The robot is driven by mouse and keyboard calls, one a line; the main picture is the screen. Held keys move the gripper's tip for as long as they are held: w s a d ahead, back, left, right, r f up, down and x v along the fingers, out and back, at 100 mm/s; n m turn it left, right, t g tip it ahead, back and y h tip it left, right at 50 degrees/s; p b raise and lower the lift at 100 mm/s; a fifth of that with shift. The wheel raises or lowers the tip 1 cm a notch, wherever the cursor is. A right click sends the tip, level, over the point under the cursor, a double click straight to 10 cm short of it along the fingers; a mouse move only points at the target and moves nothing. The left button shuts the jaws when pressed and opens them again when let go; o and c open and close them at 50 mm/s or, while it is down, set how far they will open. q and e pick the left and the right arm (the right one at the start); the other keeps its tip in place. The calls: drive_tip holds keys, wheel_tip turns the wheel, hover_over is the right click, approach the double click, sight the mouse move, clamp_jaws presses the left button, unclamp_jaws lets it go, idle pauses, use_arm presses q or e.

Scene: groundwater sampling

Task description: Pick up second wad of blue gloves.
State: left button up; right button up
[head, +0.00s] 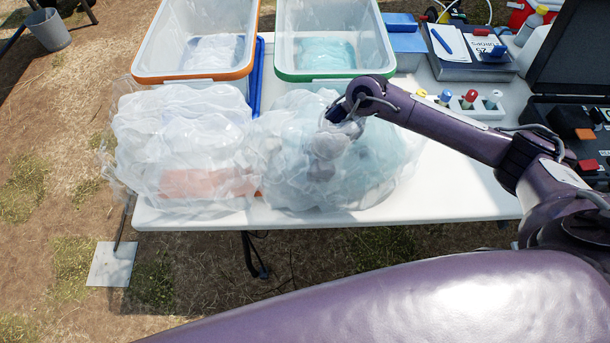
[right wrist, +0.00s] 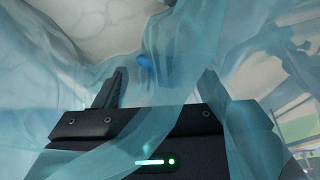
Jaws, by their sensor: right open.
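My right gripper (head: 320,160) reaches down into a crumpled, see-through bluish bag (head: 385,165) on the front of the table. The bag's film blurs the fingers in the head view. In the right wrist view the gripper (right wrist: 158,82) is open, its two fingers wide apart, with bluish film around and across them. A small blue thing (right wrist: 145,63), perhaps a wad of gloves, shows ahead between the fingers, apart from them. Whether it is the second wad I cannot tell. My left gripper is not in view.
A whitish bag (head: 180,135) with a pinkish patch stands left of the bluish bag. Behind are an orange-rimmed bin (head: 165,60) and a green-rimmed bin (head: 300,76). Bottles with coloured caps (head: 468,98), a clipboard (head: 448,42) and an open black case (head: 575,125) lie right.

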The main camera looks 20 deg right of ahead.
drive_tip(key=shift+f, duration=0.15)
drive_tip(key=c, duration=1)
drive_tip(key=shift+c, duration=0.2)
